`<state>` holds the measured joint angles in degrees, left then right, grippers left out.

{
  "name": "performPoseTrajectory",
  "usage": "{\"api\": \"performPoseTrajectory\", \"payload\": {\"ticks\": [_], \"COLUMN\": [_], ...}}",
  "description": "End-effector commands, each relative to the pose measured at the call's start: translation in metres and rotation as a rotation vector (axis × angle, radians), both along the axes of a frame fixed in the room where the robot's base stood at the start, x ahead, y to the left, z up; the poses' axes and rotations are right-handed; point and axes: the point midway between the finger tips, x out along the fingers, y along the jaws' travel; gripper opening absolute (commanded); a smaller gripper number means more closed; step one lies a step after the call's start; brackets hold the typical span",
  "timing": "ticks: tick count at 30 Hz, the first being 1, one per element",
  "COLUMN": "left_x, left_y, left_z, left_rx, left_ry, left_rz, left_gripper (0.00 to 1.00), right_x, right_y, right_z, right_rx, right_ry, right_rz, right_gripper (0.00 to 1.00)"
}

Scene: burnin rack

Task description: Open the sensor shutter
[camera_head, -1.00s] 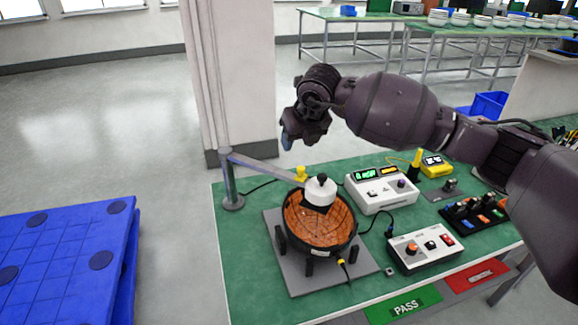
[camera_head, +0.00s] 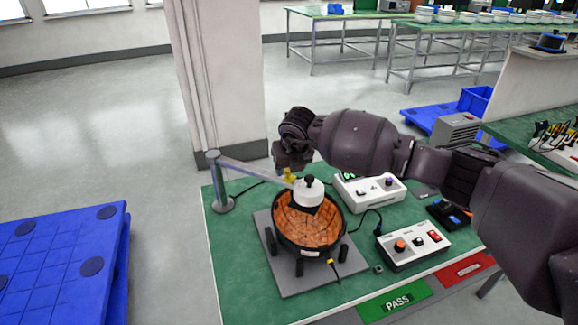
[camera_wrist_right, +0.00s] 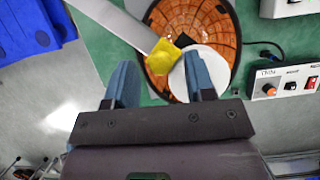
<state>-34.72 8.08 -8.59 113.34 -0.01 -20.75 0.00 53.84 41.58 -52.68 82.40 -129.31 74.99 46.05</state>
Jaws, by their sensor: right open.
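The sensor, a white cylinder (camera_head: 306,199) with a black knob, sits at the end of a grey swing arm (camera_head: 250,171) over a black bowl (camera_head: 308,247) lined with orange tiles. A small yellow part (camera_head: 289,175), which may be the shutter, is at the sensor's left side by the arm. In the right wrist view the yellow part (camera_wrist_right: 183,54) shows large beyond the fingertips. My right gripper (camera_wrist_right: 160,64) is open and empty, its blue fingers apart. In the head view my right gripper (camera_head: 290,168) is close behind the yellow part. I cannot tell whether they touch.
A white meter box (camera_head: 370,190) and a control box (camera_head: 413,246) with knobs and a red switch stand right of the bowl. The arm's post (camera_head: 219,185) stands at the left. A green PASS plate (camera_head: 395,301) is at the front edge. A pillar (camera_head: 220,85) rises behind.

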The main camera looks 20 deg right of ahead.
Motion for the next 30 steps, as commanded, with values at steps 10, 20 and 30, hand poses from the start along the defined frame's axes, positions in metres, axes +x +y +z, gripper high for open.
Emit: {"api": "performPoseTrajectory", "payload": {"ticks": [10, 20, 30], "left_x": [-0.0020, -0.0021, -0.0021], "left_y": [0.0004, 0.0004, 0.0005], "left_z": [-0.0010, -0.0011, -0.0050], "left_rx": [0.000, 0.000, 0.000], "left_ry": [0.005, 0.005, 0.005], "left_rz": [0.000, 0.000, 0.000], "left_gripper": [0.00, 0.00, 0.00], "right_x": [0.0026, 0.0027, 0.0057], "right_y": [0.0000, -0.0001, 0.0032], "right_z": [-0.0077, -0.0072, -0.0072], "right_rx": [0.000, 0.000, 0.001], "right_ry": [0.000, 0.000, -0.002], "right_rz": [0.000, 0.000, 0.001], "right_gripper": [0.50, 0.11, 0.00]}}
